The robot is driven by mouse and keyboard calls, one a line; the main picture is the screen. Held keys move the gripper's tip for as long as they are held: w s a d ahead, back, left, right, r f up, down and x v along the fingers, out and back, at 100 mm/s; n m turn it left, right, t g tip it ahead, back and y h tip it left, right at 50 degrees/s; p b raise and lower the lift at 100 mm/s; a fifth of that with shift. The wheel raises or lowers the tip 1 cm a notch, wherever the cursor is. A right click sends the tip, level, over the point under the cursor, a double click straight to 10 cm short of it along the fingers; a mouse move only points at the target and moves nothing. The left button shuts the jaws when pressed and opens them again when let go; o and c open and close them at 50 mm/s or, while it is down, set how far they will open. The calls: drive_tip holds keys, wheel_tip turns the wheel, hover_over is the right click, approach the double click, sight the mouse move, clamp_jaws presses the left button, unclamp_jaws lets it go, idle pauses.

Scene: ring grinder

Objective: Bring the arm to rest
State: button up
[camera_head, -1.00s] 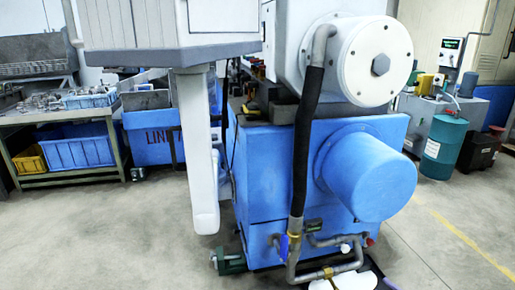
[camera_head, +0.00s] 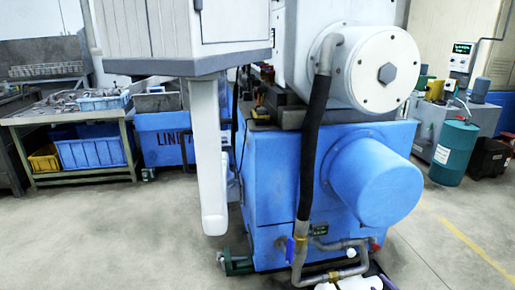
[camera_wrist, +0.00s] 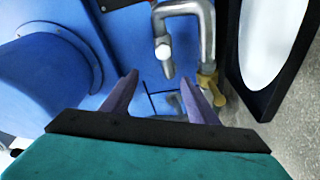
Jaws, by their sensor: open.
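I cannot tell whether the fingers touch anything. The blue grinder (camera_head: 265,190) stands mid-right there, with a white round housing (camera_head: 365,85) above a blue cylinder (camera_head: 375,180).
A black hose (camera_head: 312,150) and pipework (camera_head: 340,245) run down the grinder's near side. A grey-white cabinet (camera_head: 150,35) overhangs at upper left. A workbench (camera_head: 135,150) stands at left, and a teal drum (camera_head: 452,155) at right. Floor at lower left is clear.

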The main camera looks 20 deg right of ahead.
drive_tip(key=w+a+r+m+g+h+p, duration=0.2)
drive_tip(key=w+a+m+g+h+p, duration=0.1)
drive_tip(key=w+a+m+h+p, duration=0.45)
drive_tip(key=s+a+f+m+g+p, duration=0.2)
drive_tip(key=a+m+g, duration=0.4)
drive_tip(key=a, duration=0.9)
drive_tip(key=s+a+g+y+p, duration=0.1)
drive_tip(key=s+a+g+p, duration=0.35)
drive_tip(key=s+a, duration=0.55)
drive_tip(key=s+a+r+g+y+p, duration=0.1)
drive_tip(key=s+a+r+g, duration=0.2)
drive_tip(key=s+a, duration=0.5)
drive_tip(key=s+a+r+m+g+y+p, duration=0.1)
drive_tip(key=s+a+r+g, duration=0.3)
drive_tip(key=s+a, duration=0.4)
drive_tip(key=s+a+r+g+y+p, duration=0.2)
drive_tip(key=s+a+r+g, duration=0.1)
drive_tip(key=s+a, duration=0.5)
drive_tip(key=shift+a+r+m+p, duration=0.35)
drive_tip(key=shift+a+r, duration=0.25)
drive_tip(key=shift+r, duration=0.2)
drive_tip(key=shift+c, duration=0.4)
